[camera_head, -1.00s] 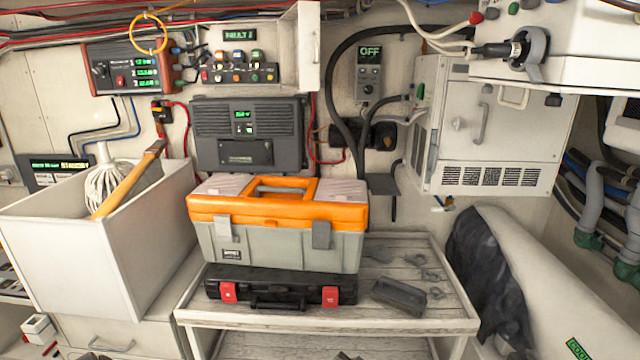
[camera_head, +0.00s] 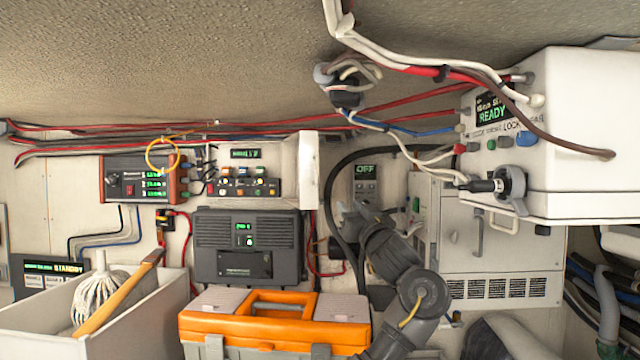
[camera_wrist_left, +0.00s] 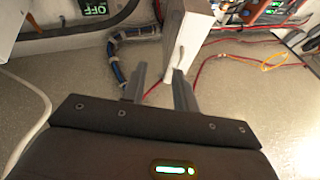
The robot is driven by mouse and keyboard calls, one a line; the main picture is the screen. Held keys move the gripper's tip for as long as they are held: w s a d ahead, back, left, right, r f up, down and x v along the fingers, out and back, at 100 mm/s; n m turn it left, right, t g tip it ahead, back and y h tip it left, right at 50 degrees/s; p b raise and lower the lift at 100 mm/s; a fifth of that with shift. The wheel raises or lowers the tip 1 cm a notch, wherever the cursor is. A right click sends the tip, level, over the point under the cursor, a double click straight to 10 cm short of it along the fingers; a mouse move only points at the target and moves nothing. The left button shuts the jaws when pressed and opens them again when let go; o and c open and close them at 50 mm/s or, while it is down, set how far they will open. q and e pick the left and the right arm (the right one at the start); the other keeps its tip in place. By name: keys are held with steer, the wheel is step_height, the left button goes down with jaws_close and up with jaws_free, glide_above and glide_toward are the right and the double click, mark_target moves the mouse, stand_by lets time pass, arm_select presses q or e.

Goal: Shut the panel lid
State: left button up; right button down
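The panel (camera_head: 245,176) is a shallow wall box with coloured buttons and a small green display. Its white lid (camera_head: 308,172) stands open at the box's right edge, sticking out from the wall, seen almost edge-on. In the left wrist view the lid (camera_wrist_left: 189,32) shows with a small handle, beyond the fingertips. My left gripper (camera_head: 350,212) is to the right of the lid and slightly lower, apart from it in the head view. Its two fingers (camera_wrist_left: 158,82) are spread with nothing between them. My right gripper is not in view.
The grey OFF control box (camera_head: 366,180) and a thick black cable are right behind my left arm. A large white unit (camera_head: 540,135) juts out at upper right. Red cables (camera_head: 200,130) run above the panel. An orange toolbox (camera_head: 275,325) stands below.

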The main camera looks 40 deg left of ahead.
mark_target(317, 169)
arm_select(q)
steer(key=s+a+r+n+g+y, duration=0.1)
steer(key=s+r+n+g+y, duration=0.15)
steer(key=r, duration=0.25)
steer(key=shift+h, duration=0.45)
steer(key=p+x, duration=0.2)
steer(key=x, duration=0.1)
steer(key=p+x, duration=0.2)
steer(key=x, duration=0.1)
steer(key=p+x, duration=0.2)
steer(key=x, duration=0.2)
steer(key=shift+s+a, duration=0.1)
steer(key=shift+s, duration=0.3)
steer(key=shift+w+a+p, duration=0.2)
steer(key=shift+a+p, duration=0.2)
steer(key=shift+p, duration=0.05)
jaws_close()
